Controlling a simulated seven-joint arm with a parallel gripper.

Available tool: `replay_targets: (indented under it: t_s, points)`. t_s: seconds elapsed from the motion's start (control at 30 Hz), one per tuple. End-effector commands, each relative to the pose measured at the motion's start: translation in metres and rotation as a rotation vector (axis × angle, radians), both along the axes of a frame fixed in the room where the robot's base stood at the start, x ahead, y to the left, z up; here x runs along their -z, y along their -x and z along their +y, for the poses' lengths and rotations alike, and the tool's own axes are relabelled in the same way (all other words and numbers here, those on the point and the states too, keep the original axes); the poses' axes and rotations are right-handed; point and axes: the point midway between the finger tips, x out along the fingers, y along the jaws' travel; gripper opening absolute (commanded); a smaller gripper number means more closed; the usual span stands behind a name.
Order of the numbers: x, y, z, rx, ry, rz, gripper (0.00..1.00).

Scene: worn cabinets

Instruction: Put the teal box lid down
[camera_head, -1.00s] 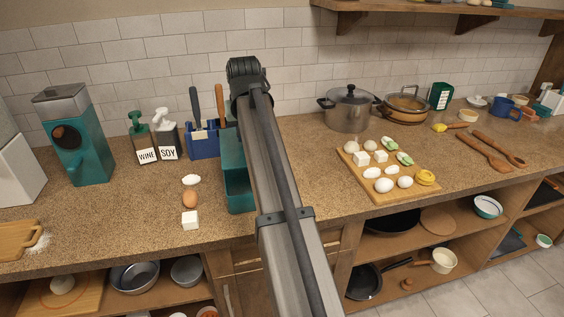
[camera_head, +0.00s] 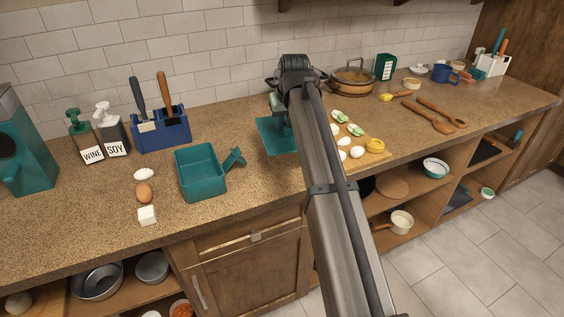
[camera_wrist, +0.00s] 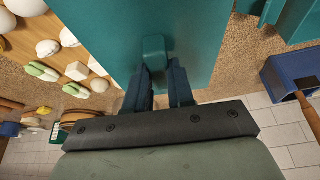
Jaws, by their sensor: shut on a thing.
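The teal box lid (camera_head: 270,138) is a flat teal panel, partly hidden behind my arm in the head view. In the wrist view the lid (camera_wrist: 105,28) fills the upper middle, with its small teal knob (camera_wrist: 154,48) between my fingers. My gripper (camera_wrist: 160,72) is shut on that knob. In the head view the lid appears over the counter, right of the box; whether it touches the counter I cannot tell. The teal box (camera_head: 202,178) stands open and empty on the counter, with a small teal piece (camera_head: 235,159) at its right side.
A cutting board (camera_head: 372,155) with eggs and other food lies right of the lid, partly behind my arm. A blue utensil holder (camera_head: 163,133), soy bottle (camera_head: 112,136), wine bottle (camera_head: 86,142), brown egg (camera_head: 144,193) and white cube (camera_head: 147,215) are left. Bare counter (camera_head: 258,180) lies between box and board.

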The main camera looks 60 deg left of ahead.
Motion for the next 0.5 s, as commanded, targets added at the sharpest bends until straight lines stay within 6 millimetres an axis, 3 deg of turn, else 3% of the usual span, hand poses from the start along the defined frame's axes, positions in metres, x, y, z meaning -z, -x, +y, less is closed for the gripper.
replay_targets:
  t_s: [0.3,0.5]
  points:
    - [-0.001,0.003,0.005,-0.148,0.000,0.000,0.00]
    - [0.016,0.004,0.004,-0.165,0.000,0.000,0.00]
